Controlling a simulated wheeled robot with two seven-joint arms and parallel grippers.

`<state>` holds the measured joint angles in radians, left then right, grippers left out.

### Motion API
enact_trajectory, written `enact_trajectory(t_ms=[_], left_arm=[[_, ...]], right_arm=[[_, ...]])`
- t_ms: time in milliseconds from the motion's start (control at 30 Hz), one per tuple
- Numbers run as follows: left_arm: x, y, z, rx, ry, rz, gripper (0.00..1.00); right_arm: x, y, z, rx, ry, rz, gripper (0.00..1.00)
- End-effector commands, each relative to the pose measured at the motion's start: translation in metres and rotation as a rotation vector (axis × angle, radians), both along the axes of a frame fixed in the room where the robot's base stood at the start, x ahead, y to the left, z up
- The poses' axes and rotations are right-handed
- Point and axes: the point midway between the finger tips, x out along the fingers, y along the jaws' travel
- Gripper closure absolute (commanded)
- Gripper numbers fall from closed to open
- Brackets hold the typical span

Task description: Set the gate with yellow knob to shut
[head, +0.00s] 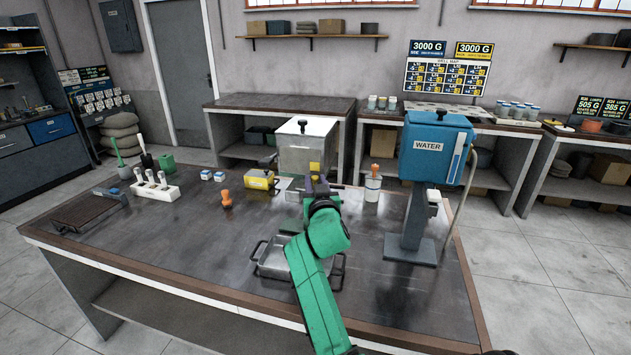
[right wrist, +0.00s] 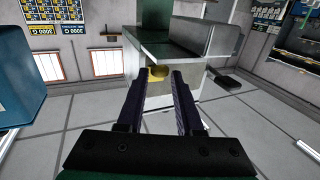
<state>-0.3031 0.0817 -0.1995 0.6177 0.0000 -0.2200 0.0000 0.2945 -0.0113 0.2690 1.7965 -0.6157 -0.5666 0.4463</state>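The grey metal flotation cell (head: 305,150) stands on the bench, a black knob on its lid. A yellow patch (head: 314,167) shows on its front above my right gripper; I cannot tell whether it is the gate's knob. My right gripper (head: 318,183) is at the cell's front, its fingers partly hidden by the wrist. In the right wrist view, which is upside down, its two dark fingers (right wrist: 159,78) are apart and open. The yellow knob (right wrist: 158,73) shows between the fingertips; contact cannot be told. The gate's position is unclear. My left gripper is not in view.
A metal pan (head: 272,270) lies below my right arm. The blue water tank (head: 433,147) on its stand is to the right, with an orange-capped bottle (head: 373,183) nearby. A yellow device (head: 260,180) and an orange object (head: 226,199) are to the left.

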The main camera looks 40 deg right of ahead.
Motion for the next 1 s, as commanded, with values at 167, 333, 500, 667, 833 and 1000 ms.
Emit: enact_trajectory(t_ms=[167,333,500,667,833,1000], left_arm=[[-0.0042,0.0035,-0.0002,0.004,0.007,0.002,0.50],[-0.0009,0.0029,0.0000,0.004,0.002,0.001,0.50],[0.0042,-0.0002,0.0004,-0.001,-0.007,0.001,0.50],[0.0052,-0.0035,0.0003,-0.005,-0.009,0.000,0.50],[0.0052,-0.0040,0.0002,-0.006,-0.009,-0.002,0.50],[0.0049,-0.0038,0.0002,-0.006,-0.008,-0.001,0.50]], right_arm=[[0.0000,-0.0001,-0.0001,0.000,0.000,0.000,1.00],[-0.0002,-0.0006,-0.0004,0.001,0.001,-0.001,1.00],[-0.0003,-0.0010,-0.0007,0.000,0.002,-0.002,1.00],[-0.0004,-0.0013,-0.0010,0.000,0.002,-0.002,1.00],[-0.0004,-0.0014,-0.0011,0.001,0.003,-0.003,1.00],[-0.0004,-0.0016,-0.0012,0.001,0.003,-0.003,1.00]])
